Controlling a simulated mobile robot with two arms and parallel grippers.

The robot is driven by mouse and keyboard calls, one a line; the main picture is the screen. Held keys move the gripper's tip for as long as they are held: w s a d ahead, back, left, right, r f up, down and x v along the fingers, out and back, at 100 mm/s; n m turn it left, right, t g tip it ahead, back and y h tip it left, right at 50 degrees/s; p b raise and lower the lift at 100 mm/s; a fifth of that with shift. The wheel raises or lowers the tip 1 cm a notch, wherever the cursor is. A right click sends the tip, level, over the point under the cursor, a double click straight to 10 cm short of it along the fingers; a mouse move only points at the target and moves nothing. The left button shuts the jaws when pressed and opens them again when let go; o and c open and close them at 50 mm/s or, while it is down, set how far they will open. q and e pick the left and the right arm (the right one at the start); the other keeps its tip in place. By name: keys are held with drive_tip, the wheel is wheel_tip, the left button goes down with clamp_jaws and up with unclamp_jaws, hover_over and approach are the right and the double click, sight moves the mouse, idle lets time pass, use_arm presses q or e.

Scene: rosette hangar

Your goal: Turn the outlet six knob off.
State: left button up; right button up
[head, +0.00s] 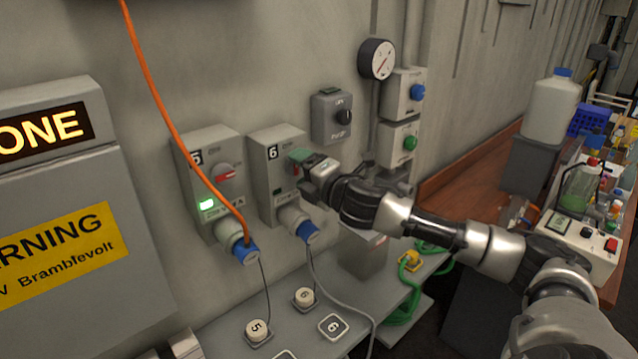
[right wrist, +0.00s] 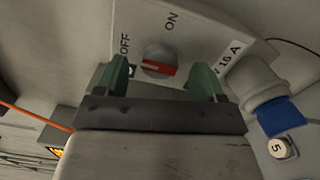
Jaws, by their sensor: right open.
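The outlet six box (head: 263,160) is on the wall in the head view, marked 6. Its knob (right wrist: 158,60) is round and grey with a red bar, lying nearly level in the right wrist view. The bar's white mark is at the left, on the side of the OFF label (right wrist: 125,44); ON is above right. My right gripper (head: 300,164) is at the front of this box. Its green fingers (right wrist: 161,80) are open, one to each side of the knob, with no clear contact. In the head view the gripper mostly hides the knob. The box's small lamp (head: 277,191) looks dark.
The outlet five box (head: 209,170), with a lit green lamp and orange cable (head: 160,90), is close on the left. A grey switch box (head: 330,115) is above right. Blue plugs (head: 307,231) hang below the outlets, over a grey ledge with numbered tags (head: 304,296).

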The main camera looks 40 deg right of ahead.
drive_tip(key=s+b, duration=0.8)
drive_tip(key=s, duration=0.1)
drive_tip(key=shift+s+d+b, duration=0.25)
drive_tip(key=shift+d+b, duration=0.1)
drive_tip(key=shift+f, duration=0.15)
